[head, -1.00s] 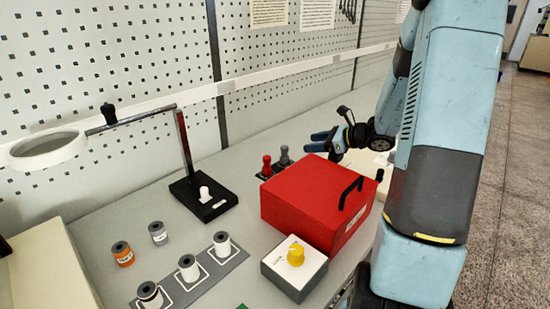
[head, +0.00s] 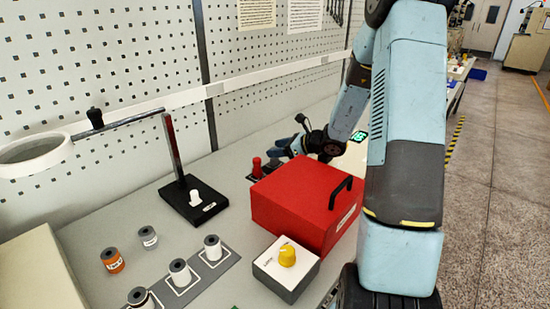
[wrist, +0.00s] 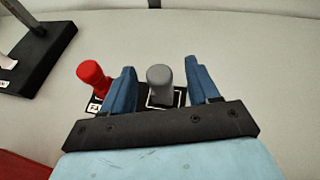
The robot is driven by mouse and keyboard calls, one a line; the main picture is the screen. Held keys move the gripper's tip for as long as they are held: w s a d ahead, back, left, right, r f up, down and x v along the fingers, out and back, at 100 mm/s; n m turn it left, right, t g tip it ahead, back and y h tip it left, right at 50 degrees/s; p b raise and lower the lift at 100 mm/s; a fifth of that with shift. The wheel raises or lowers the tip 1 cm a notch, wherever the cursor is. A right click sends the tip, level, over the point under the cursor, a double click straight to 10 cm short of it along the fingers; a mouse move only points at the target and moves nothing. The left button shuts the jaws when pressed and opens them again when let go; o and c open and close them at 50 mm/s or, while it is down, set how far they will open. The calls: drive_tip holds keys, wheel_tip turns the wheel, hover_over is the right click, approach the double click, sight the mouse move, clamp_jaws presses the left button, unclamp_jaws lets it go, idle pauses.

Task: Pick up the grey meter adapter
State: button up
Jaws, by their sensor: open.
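The grey meter adapter (wrist: 160,80) stands upright on a small dark base with a white-edged label. In the wrist view it lies between the two blue fingers of my gripper (wrist: 160,82), with a gap on each side. My gripper is open. In the head view my gripper (head: 292,137) is behind the red box, and its fingers and wrist largely hide the grey adapter. A red adapter (wrist: 93,77) stands just left of the left finger, close to it. It also shows in the head view (head: 257,167).
A red box with a black handle (head: 290,195) stands in front of my gripper. A black stand (head: 194,200) with a ring arm is to the left. A box with a yellow knob (head: 286,270) and several spools (head: 213,247) sit nearer. A pegboard wall (head: 90,60) rises behind.

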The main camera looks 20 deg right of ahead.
drive_tip(key=x, duration=0.3)
drive_tip(key=shift+w+a+f, duration=0.15)
drive_tip(key=shift+a+f, duration=0.1)
drive_tip(key=shift+f, duration=0.05)
drive_tip(key=shift+w, duration=0.1)
drive_tip(key=c, duration=1.1)
